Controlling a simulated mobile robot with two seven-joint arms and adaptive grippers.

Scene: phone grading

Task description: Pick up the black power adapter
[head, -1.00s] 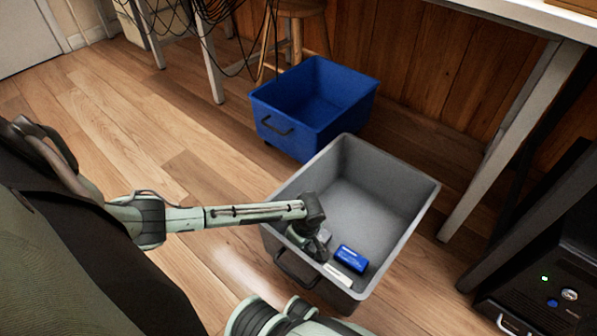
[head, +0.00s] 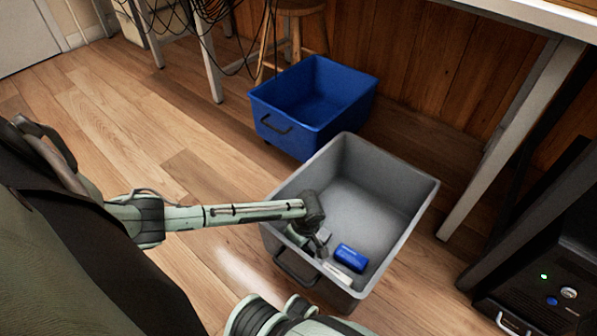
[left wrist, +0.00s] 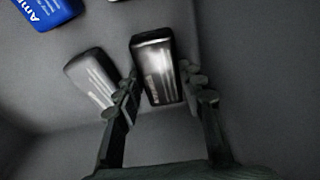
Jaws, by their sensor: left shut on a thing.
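The black power adapter (left wrist: 155,68) is between the fingers of my left gripper (left wrist: 160,92) in the left wrist view, its dark face glossy with pale print. The gripper is shut on it, inside the grey bin (head: 410,207) near its front left corner. In the head view my left gripper (head: 318,248) reaches down into the bin, and the adapter cannot be made out there. Whether the adapter touches the bin floor is unclear. My right gripper does not show.
A pale grey block (left wrist: 90,78) lies just left of the adapter in the left wrist view. A blue box (head: 350,257) lies to the right of the gripper in the bin. An empty blue bin (head: 313,95) stands behind, and a black computer case (head: 540,290) at right.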

